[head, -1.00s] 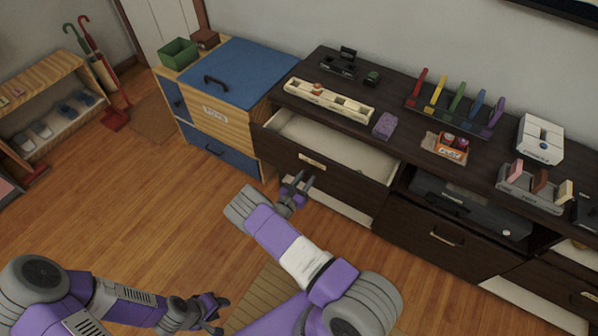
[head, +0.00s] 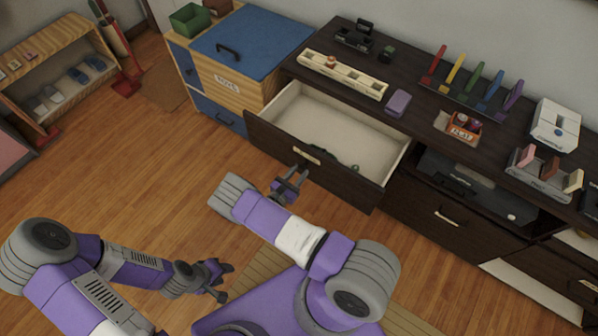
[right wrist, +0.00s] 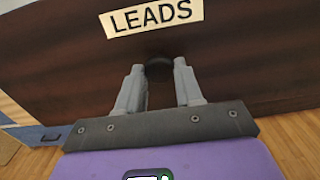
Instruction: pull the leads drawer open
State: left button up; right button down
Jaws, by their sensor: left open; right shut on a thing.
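The leads drawer (head: 325,185), dark-fronted with a pale interior, stands well out of the dark cabinet. A LEADS label (right wrist: 152,16) is on its front. Something dark green, partly hidden by the front, lies inside near the front wall. My right gripper (head: 293,177) is at the middle of the drawer front, just below the label. In the right wrist view its fingers are shut on the dark drawer knob (right wrist: 159,69). My left gripper (head: 222,281) is open and empty, low over the floor, away from the drawer.
The cabinet top (head: 420,110) holds a cream divided tray (head: 342,76), a purple block (head: 398,103), an orange box (head: 458,127) and a rack of coloured pieces. A toy chest (head: 235,70) with a blue lid stands left of the cabinet. The wooden floor (head: 140,170) left of the drawer is clear.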

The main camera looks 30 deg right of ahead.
jog(key=c, duration=0.7)
grip_release()
jog(key=shift+c, duration=0.2)
jog(key=p+v, duration=0.1)
jog(key=v, duration=0.6)
jog(key=shift+s+a, duration=0.15)
jog(key=shift+a, duration=0.05)
